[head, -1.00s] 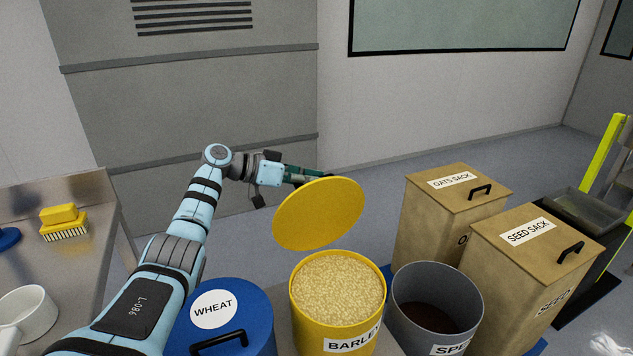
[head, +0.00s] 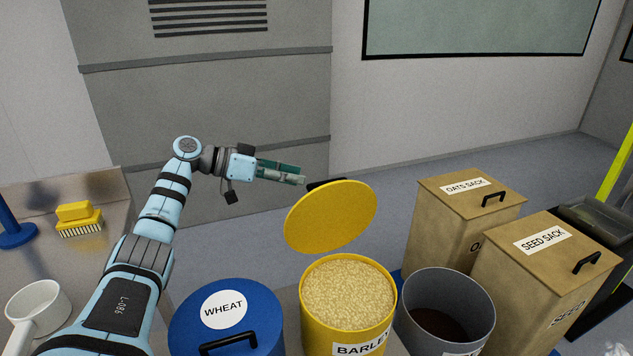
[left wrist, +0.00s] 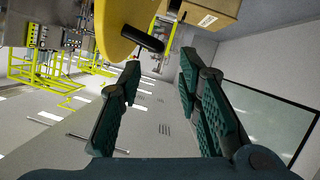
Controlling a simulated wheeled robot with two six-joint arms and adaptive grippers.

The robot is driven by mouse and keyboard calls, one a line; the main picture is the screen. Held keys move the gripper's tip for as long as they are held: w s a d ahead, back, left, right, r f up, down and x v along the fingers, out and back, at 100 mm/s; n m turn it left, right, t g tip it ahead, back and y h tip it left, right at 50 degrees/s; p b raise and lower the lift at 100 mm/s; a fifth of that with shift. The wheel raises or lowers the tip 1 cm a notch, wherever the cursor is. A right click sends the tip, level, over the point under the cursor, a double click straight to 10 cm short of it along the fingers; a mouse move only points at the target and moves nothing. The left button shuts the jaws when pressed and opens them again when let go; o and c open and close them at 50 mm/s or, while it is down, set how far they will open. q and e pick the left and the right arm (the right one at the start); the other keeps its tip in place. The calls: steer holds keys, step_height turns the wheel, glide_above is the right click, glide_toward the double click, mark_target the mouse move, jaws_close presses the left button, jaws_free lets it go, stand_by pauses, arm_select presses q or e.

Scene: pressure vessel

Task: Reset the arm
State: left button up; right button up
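My left gripper (head: 303,174) is in the air at the upper left of the raised yellow lid (head: 330,217) of the barley bin (head: 345,310). In the left wrist view its two green fingers (left wrist: 160,80) are apart with nothing between them. The lid's dark handle (left wrist: 143,38) shows beyond the fingertips, apart from them. The lid stands tilted open behind the bin, which is full of pale grain. My right gripper is in neither view.
A blue wheat bin (head: 227,325) with its lid on stands left of the barley bin. A grey open bin (head: 445,310) and two sack boxes (head: 465,215) stand right. A bench at left holds a yellow brush (head: 78,218) and a white scoop (head: 38,305).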

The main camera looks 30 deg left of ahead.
arm_select(q)
steer(key=shift+v, duration=1.5)
